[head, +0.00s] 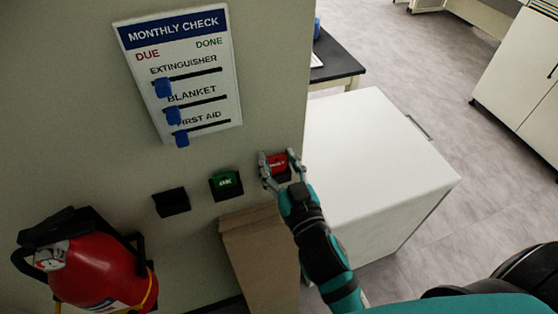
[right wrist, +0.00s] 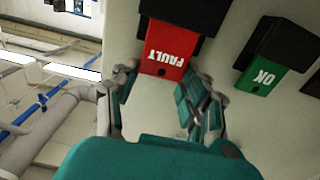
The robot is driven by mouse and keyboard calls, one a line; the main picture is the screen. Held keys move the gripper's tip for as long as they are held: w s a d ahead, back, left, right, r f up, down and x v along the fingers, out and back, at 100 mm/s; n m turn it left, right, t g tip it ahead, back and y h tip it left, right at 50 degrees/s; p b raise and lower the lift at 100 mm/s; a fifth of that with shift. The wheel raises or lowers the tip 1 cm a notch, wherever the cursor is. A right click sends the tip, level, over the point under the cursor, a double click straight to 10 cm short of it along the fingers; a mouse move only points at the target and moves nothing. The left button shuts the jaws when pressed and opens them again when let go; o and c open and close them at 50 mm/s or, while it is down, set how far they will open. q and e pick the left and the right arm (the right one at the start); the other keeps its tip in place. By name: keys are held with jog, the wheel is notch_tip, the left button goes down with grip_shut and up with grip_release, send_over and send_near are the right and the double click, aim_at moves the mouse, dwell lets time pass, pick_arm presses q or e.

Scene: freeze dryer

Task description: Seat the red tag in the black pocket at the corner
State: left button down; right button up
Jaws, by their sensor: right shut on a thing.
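The red tag (head: 278,164), marked FAULT, is at the wall's right corner in the head view. It also shows in the right wrist view (right wrist: 166,48), upside down. My right gripper (head: 279,158) is shut on the tag, one finger on each side. In the right wrist view the tag's end meets the black pocket (right wrist: 186,14) and appears in its mouth; how deep it sits I cannot tell. In the head view the gripper and tag mostly hide this pocket. My left gripper is not in view.
A green OK tag (head: 226,184) sits in the pocket to the left, and an empty-looking black pocket (head: 171,203) is beyond it. A cardboard box (head: 258,255) stands below. A white cabinet (head: 370,165) is close on the right. A fire extinguisher (head: 95,268) is lower left.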

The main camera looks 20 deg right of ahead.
jog(key=shift+f, duration=0.4)
dwell(0.3)
jog(key=o, duration=0.9)
jog(key=shift+c, duration=0.2)
jog(key=shift+s, duration=0.1)
jog(key=shift+s+f+b, duration=0.1)
jog(key=shift+s+b, duration=0.65)
jog(key=shift+s, duration=1.3)
jog(key=shift+s+d, duration=0.1)
jog(key=shift+s, duration=0.75)
